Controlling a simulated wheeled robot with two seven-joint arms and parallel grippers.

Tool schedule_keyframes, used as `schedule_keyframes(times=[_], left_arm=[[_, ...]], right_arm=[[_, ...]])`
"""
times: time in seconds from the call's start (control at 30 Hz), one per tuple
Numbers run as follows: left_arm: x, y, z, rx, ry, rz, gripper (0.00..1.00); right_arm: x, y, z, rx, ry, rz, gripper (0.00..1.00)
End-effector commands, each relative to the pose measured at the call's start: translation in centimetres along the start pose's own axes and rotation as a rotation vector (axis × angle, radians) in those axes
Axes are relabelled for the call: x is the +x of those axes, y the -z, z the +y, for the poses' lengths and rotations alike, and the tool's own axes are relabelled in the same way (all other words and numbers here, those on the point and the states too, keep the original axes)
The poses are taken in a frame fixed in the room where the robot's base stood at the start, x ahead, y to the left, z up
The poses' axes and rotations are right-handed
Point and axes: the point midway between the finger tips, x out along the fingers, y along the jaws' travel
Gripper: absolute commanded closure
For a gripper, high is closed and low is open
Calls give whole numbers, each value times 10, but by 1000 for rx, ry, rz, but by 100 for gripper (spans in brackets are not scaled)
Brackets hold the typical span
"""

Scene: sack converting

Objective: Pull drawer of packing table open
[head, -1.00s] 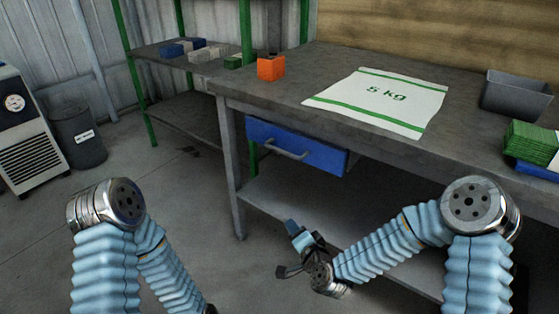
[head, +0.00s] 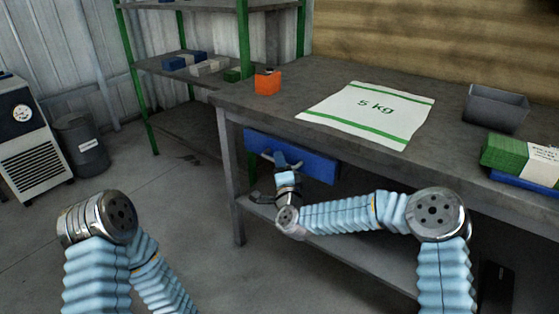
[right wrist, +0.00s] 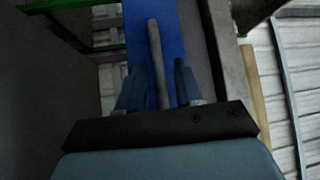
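The packing table (head: 285,118) has a blue drawer (head: 318,166) under its left front part, and the drawer looks shut. Its grey bar handle (right wrist: 155,60) shows in the right wrist view, running between the two fingers of my right gripper (right wrist: 160,80). The fingers are apart, with a gap visible on each side of the bar. In the head view my right gripper (head: 278,160) is at the drawer front and hides most of the handle. My left arm is at the lower left, and its gripper is out of view.
On the tabletop are a 5 kg sack (head: 372,112), an orange block (head: 267,84), a grey bin (head: 496,107) and a green stack (head: 507,152). A lower shelf (head: 350,245) is under the table.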

Motion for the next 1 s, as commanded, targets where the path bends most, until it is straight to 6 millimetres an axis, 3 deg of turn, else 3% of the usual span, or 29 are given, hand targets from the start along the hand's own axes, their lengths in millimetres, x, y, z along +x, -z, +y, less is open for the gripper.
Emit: schedule_keyframes(times=[0.13, 0.4, 0.63, 1.0], left_arm=[[-2, 0, 1, 0, 0, 0, 0], [-2, 0, 1, 0, 0, 0, 0], [-2, 0, 1, 0, 0, 0, 0], [0, 0, 0, 0, 0, 0, 0]], right_arm=[[10, 0, 0, -1, -1, 0, 65], [11, 0, 1, -1, -1, -1, 65], [10, 0, 1, -2, -1, -1, 100], [10, -1, 1, -2, -1, -1, 100]])
